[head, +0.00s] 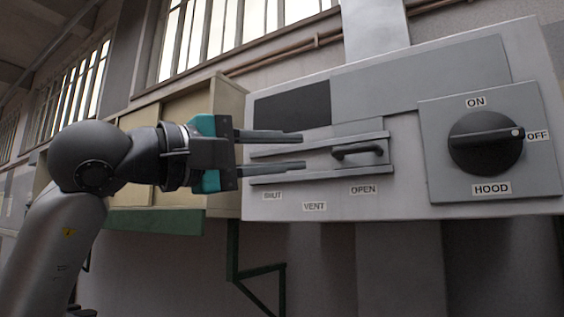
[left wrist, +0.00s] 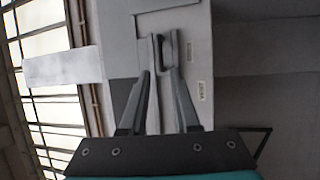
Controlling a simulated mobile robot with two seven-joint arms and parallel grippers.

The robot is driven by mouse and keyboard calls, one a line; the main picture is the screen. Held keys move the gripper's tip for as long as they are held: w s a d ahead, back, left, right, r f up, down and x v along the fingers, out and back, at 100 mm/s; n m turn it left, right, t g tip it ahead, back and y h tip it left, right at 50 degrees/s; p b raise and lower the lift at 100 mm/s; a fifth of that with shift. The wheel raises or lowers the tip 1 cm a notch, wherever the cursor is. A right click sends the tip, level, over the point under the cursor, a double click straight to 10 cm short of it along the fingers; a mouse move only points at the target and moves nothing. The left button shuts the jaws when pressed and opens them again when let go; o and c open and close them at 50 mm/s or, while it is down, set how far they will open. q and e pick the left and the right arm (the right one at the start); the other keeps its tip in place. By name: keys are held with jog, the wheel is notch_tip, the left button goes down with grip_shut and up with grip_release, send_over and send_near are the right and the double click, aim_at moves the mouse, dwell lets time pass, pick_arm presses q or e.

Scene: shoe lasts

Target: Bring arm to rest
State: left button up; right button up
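My left gripper (head: 303,151) is open and empty in front of the vent panel, its two fingers parallel and apart. The black vent slider handle (head: 357,151) sits between two rails above the OPEN label (head: 363,189), to the right of my fingertips and apart from them. In the left wrist view, the gripper fingers (left wrist: 160,72) point towards the handle (left wrist: 167,48), with a gap between. The black hood knob (head: 485,143) has its white mark at the OFF label (head: 538,136). My right gripper is not in view.
The grey control box (head: 300,206) is fixed at the wall. A beige cabinet (head: 226,150) stands behind my left arm. A dark green bracket (head: 233,250) is below. Windows (head: 215,35) line the wall. The space below the box looks free.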

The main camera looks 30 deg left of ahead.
pick_arm(q)
jog(key=shift+s+a, duration=0.1)
jog(key=shift+s, duration=0.15)
dwell(0.3)
